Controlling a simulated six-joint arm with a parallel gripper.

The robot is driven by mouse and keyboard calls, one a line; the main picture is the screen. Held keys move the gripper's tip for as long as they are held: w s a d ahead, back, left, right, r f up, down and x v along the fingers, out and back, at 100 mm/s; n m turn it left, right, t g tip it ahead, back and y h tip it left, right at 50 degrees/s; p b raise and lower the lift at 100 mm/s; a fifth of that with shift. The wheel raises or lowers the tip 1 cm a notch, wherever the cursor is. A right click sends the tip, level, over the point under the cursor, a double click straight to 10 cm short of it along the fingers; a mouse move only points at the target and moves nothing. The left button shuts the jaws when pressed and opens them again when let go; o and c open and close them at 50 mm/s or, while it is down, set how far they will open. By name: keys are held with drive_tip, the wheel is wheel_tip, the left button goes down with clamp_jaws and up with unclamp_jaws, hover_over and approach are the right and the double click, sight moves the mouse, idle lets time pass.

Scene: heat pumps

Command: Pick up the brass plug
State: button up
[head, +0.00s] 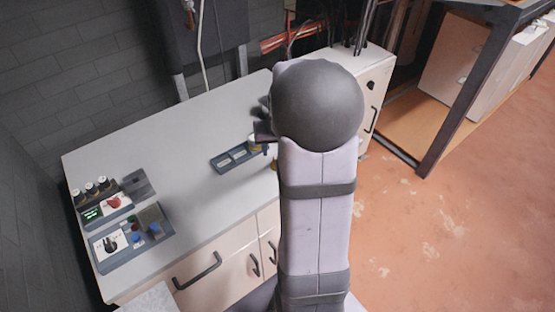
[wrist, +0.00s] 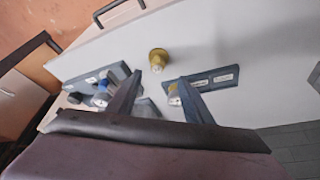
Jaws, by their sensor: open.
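The brass plug (wrist: 158,60) stands on the grey bench top in the wrist view, seen from above, with a pale top. My gripper (wrist: 158,83) is open, with its two dark fingers apart. The plug appears in the gap between the fingers, beyond their tips, and nothing is held. How far below the fingertips it lies is hard to tell. In the head view my arm covers most of this area, and my gripper (head: 262,128) shows only in part at its left edge.
A dark tray with white labels (wrist: 213,79) lies beside the right finger; it also shows in the head view (head: 228,162). Another dark panel with a blue part (wrist: 88,85) lies beyond the left finger. A control panel (head: 130,238) occupies the bench's left end. Bare bench top (head: 165,150) lies between.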

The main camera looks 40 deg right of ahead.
drive_tip(key=shift+d+p+x, duration=0.15)
drive_tip(key=shift+p+x, duration=0.5)
drive_tip(key=shift+x, duration=1.15)
drive_tip(key=shift+d+p+x, duration=0.1)
drive_tip(key=shift+p+x, duration=0.55)
drive_tip(key=shift+x, duration=1.2)
drive_tip(key=shift+r, duration=0.1)
clamp_jaws()
drive_tip(key=shift+r, duration=0.1)
wheel_tip(320, 180, up, 10)
drive_tip(key=b, duration=0.2)
drive_tip(key=w+d+p, duration=0.4)
drive_tip(key=d+p, duration=0.3)
drive_tip(key=d, duration=0.5)
drive_tip(key=shift+w+d+f, duration=0.15)
drive_tip(key=shift+w+f, duration=0.15)
drive_tip(key=shift+f, duration=0.1)
